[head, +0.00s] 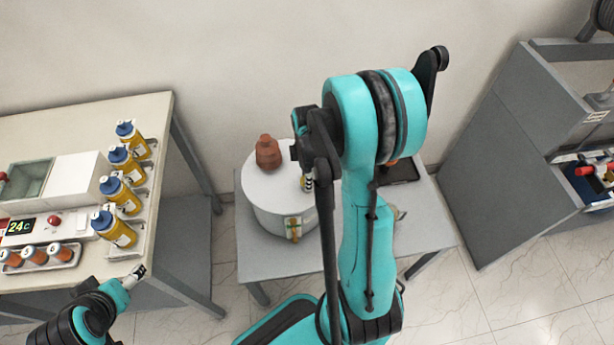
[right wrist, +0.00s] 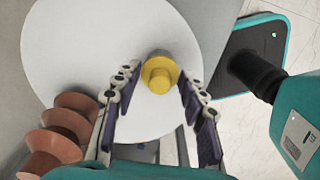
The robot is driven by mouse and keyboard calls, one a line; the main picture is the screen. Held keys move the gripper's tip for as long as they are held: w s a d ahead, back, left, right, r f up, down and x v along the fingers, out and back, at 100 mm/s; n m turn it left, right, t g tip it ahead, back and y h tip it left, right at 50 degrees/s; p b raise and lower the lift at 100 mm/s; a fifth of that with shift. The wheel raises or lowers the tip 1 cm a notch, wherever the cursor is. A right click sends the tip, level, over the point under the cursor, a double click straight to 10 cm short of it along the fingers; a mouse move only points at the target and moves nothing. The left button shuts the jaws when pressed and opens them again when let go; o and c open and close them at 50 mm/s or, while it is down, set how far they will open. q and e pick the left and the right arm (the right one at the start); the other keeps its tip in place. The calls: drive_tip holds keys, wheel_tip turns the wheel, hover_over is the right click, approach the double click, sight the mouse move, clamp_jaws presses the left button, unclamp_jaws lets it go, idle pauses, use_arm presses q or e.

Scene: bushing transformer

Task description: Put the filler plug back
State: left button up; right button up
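The transformer is a white drum (head: 262,205) on a small grey table, with a brown ribbed bushing (head: 267,152) on its lid. In the right wrist view, a yellow round plug-like piece (right wrist: 159,74) with a raised knob shows near the edge of the white lid (right wrist: 100,50); I cannot tell whether it is seated. My right gripper (right wrist: 158,88) is open, its fingers on either side of the yellow piece with gaps visible. In the head view, my right arm hides most of this. My left gripper (head: 136,274) is beside the left bench, apart from the transformer; its finger opening is unclear.
The left bench (head: 150,110) carries several yellow bottles with blue caps (head: 122,193), a tray of small brown-capped jars (head: 36,256) and a 24C display (head: 20,226). A black tray (head: 402,171) lies on the small table's right. A grey cabinet (head: 500,150) stands far right.

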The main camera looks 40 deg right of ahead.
drive_tip(key=shift+o, duration=0.9)
drive_tip(key=shift+r, duration=0.1)
drive_tip(key=shift+r, duration=0.15)
wheel_tip(320, 180, up, 11)
drive_tip(key=p, duration=0.4)
drive_tip(key=s+a+r+m+t, duration=0.3)
drive_tip(key=a+r+m, duration=0.2)
drive_tip(key=a, duration=0.3)
drive_tip(key=s+a+r+m+t, duration=0.3)
drive_tip(key=a+r+m+t, duration=0.1)
drive_tip(key=a+m, duration=0.3)
drive_tip(key=shift+a+r+p, duration=0.3)
drive_tip(key=shift+a+r, duration=0.5)
drive_tip(key=shift+a, duration=0.2)
drive_tip(key=shift+f, duration=0.15)
